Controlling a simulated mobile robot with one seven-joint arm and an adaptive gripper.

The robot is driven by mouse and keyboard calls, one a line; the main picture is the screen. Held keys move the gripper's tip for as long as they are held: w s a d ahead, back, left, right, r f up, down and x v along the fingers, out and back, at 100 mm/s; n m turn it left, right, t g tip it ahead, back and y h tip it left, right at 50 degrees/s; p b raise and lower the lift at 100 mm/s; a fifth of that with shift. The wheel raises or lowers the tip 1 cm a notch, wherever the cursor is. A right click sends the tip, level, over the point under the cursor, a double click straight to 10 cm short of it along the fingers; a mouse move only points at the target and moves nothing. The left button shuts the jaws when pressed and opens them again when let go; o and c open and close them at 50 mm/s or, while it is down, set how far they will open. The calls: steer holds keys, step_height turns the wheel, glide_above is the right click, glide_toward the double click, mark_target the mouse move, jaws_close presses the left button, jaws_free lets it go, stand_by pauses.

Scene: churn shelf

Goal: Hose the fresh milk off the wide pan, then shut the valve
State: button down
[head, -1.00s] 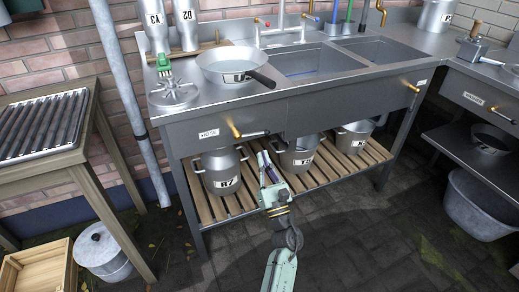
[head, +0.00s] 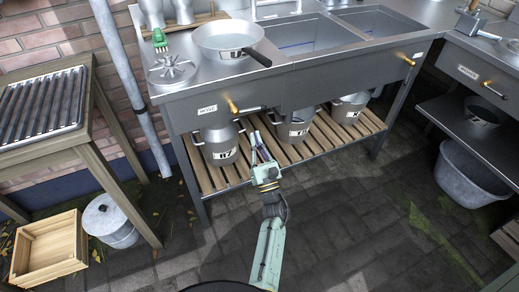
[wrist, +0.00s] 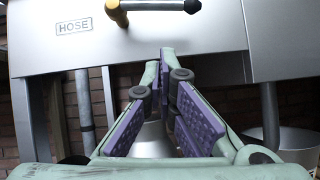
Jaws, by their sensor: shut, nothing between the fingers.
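The wide pan (head: 226,42) is a shallow metal pan with a dark handle and white label, on the counter left of the sinks. Its inside looks pale grey; I cannot tell whether milk is on it. The valve (head: 232,106) is a brass stem beside the HOSE label on the front panel, with a dark-tipped lever pointing right. It also shows at the top of the wrist view (wrist: 118,12). My gripper (head: 256,141) is shut and empty, below and a little right of the valve, apart from it. Its fingertips meet in the wrist view (wrist: 168,62).
Two sinks (head: 290,35) are right of the pan; a green brush (head: 160,41) is left. A wooden crate (head: 50,250) sits at lower left. The floor in front is clear.

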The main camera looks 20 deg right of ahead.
steer(key=r+p, duration=0.1)
steer(key=w+r+p, duration=0.1)
steer(key=r, duration=0.1)
steer(key=w+r+p, duration=0.1)
steer(key=r, duration=0.1)
steer(key=shift+w+d, duration=0.25)
steer(key=shift+d, duration=0.05)
steer(key=shift+r+b, duration=0.1)
steer(key=shift+b, duration=0.55)
steer(key=shift+w+d+r+b, duration=0.1)
steer(key=shift+d+r+b, duration=0.15)
steer(key=shift+r+b, duration=0.75)
steer(key=shift+f, duration=0.25)
steer(key=v, duration=1.2)
